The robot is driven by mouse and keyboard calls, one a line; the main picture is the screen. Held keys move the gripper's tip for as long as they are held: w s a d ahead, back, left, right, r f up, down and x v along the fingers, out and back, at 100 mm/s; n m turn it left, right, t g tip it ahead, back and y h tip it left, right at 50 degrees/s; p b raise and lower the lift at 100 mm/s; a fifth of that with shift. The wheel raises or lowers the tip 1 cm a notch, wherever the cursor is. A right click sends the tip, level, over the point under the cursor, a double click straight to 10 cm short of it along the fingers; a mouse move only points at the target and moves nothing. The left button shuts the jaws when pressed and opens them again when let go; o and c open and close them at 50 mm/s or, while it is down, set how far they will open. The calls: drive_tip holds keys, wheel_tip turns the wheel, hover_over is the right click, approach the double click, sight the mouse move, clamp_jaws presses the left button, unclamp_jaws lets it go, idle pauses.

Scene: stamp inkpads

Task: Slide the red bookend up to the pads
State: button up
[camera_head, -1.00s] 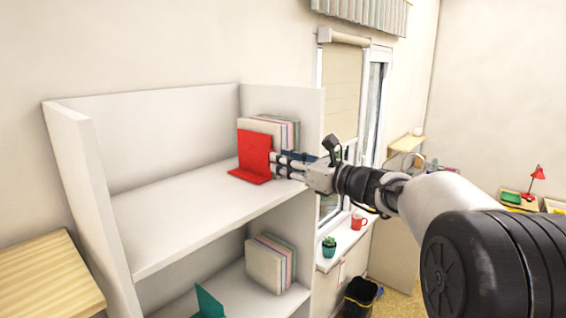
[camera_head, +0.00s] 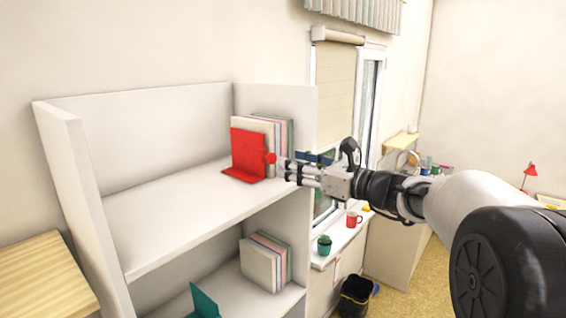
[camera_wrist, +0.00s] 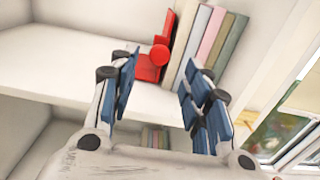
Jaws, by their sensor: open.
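The red bookend (camera_head: 247,154) stands upright on the upper shelf, its foot pointing away from the pads. A round red knob shows at its near side. The row of upright pads (camera_head: 284,132), in cream, pink, lilac and green, stands right beside its upright plate; I cannot tell whether they touch. The wrist view shows the bookend (camera_wrist: 150,66) and the pads (camera_wrist: 206,42) beyond my fingers. My gripper (camera_head: 284,170) is open and empty in front of the shelf. In the wrist view its blue-padded fingers (camera_wrist: 158,72) are spread, with the knob between and beyond them.
The upper shelf (camera_head: 165,210) is bare left of the bookend. The bookcase's right side wall stands close beyond the pads. The lower shelf holds more pads (camera_head: 266,262) and a teal bookend (camera_head: 204,302). A windowsill with a cactus (camera_head: 324,245) and red mug (camera_head: 353,219) lies to the right.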

drive_tip(key=v, duration=0.6)
drive_tip(key=shift+s+d, duration=0.25)
drive_tip(key=s+a+f+n+g+h+b, duration=0.25)
drive_tip(key=s+f+n+b, duration=0.35)
drive_tip(key=s+f, duration=0.35)
drive_tip(key=s+a+f+n+g+h+b, duration=0.2)
drive_tip(key=s+a+f+n+g+b, duration=0.25)
drive_tip(key=s+f, duration=0.55)
drive_tip(key=s+d+f+n+h+b, duration=0.3)
drive_tip(key=s+d+f+n+b, duration=0.1)
drive_tip(key=f, duration=0.5)
drive_tip(key=s+d+f+n+h+b, duration=0.3)
drive_tip(key=s+d+f+n+b, duration=0.2)
drive_tip(key=f, duration=0.4)
drive_tip(key=s+d+f+n+h+b, duration=0.3)
drive_tip(key=s+d+f+n+b, duration=0.2)
drive_tip(key=s+f+n+b, duration=0.1)
wheel_tip(320, 180, down, 3)
drive_tip(key=s+b, duration=0.1)
drive_tip(key=s, duration=0.1)
drive_tip(key=shift+s+t+h, duration=0.3)
drive_tip(key=shift+s+h, duration=0.05)
drive_tip(key=shift+d+f, duration=0.1)
